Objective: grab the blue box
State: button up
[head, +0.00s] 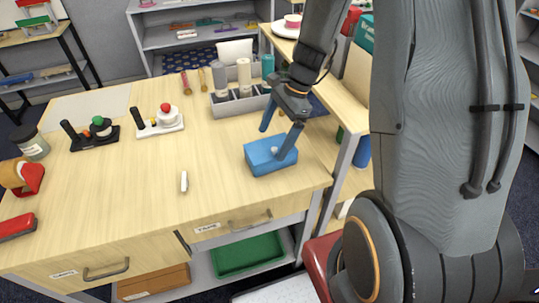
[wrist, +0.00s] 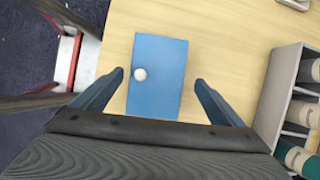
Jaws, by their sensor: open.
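The blue box (head: 262,159) lies on the wooden table near its right front corner in the head view. It also shows in the wrist view (wrist: 165,80) as a flat blue rectangle with a small white round spot on its top. My gripper (head: 277,142) is open just above the box, with one blue finger in front of the box in the head view. In the wrist view my gripper (wrist: 161,80) has its fingers apart, one on each side of the box's near part. The head view does not show clearly whether a finger touches the box.
A grey divided organizer (head: 240,103) with bottles stands behind the box. A small white piece (head: 184,181) lies to its left on the table (head: 120,200). Two trays with knobs, a jar (head: 30,144) and a red item (head: 16,227) are farther left. The table's right edge is close.

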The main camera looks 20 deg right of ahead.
aim_at(270, 148)
jog(key=shift+d+p+x, duration=0.2)
jog(key=shift+p+x, duration=0.25)
jog(key=shift+x, duration=0.8)
jog(key=shift+d+p+x, duration=0.15)
jog(key=shift+p+x, duration=0.3)
jog(key=shift+x, duration=0.75)
jog(key=shift+s+f, duration=0.15)
jog(key=shift+c, duration=0.4)
jog(key=c, duration=1.1)
